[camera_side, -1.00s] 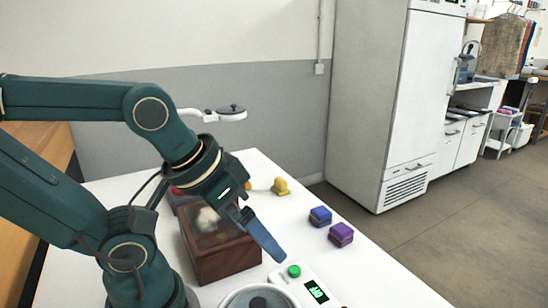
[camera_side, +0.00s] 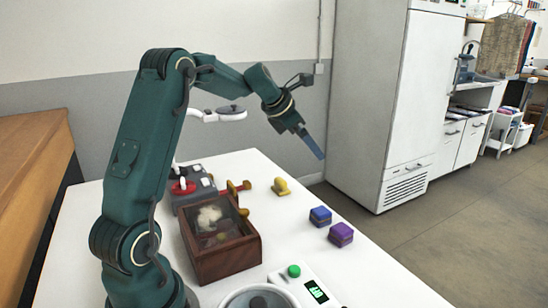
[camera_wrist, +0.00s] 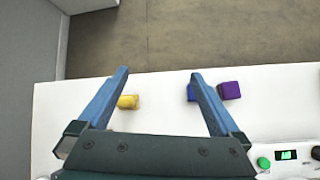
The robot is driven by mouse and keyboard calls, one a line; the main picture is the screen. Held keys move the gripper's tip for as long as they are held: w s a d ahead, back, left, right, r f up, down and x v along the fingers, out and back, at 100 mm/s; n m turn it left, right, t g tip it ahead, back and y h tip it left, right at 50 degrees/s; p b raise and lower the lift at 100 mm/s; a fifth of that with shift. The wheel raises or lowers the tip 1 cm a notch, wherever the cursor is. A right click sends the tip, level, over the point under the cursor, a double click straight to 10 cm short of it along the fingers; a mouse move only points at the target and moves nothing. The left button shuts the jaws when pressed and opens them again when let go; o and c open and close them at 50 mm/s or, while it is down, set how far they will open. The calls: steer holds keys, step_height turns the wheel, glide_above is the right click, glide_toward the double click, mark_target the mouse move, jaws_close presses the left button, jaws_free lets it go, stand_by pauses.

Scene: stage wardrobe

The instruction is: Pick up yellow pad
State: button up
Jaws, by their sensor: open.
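The yellow pad (camera_side: 281,187) lies on the white table, toward the back right edge, with a small raised part on it. In the wrist view the yellow pad (camera_wrist: 129,102) shows beside the inner side of the left finger, with part of it possibly hidden by that finger. My gripper (camera_side: 314,145) is high above the table, up and to the right of the pad in the side picture, and apart from it. In the wrist view my gripper (camera_wrist: 158,74) has its two blue fingers spread wide, with nothing held between them.
A blue block (camera_side: 320,216) and a purple block (camera_side: 341,235) stand nearer the front right. A wooden box (camera_side: 224,262) with a clear top and a grey device (camera_side: 188,199) with a red part are left of the pad. A device with a green button (camera_side: 294,271) is in front.

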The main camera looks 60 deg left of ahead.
mark_target(280, 179)
steer(key=s+a+f+n, duration=0.1)
steer(key=a+f, duration=0.2)
steer(key=s+a+f+n+g, duration=0.1)
steer(key=s+a+f+n, duration=0.1)
steer(key=a+f, duration=0.2)
steer(key=s+a+f+n, duration=0.1)
steer(key=a+f, duration=0.2)
steer(key=f, duration=0.1)
steer(key=shift+s+a+g, duration=0.15)
steer(key=shift+a+g, duration=0.15)
steer(key=shift+x, duration=2.4)
steer(key=shift+a, duration=0.1)
steer(key=c, duration=1.4)
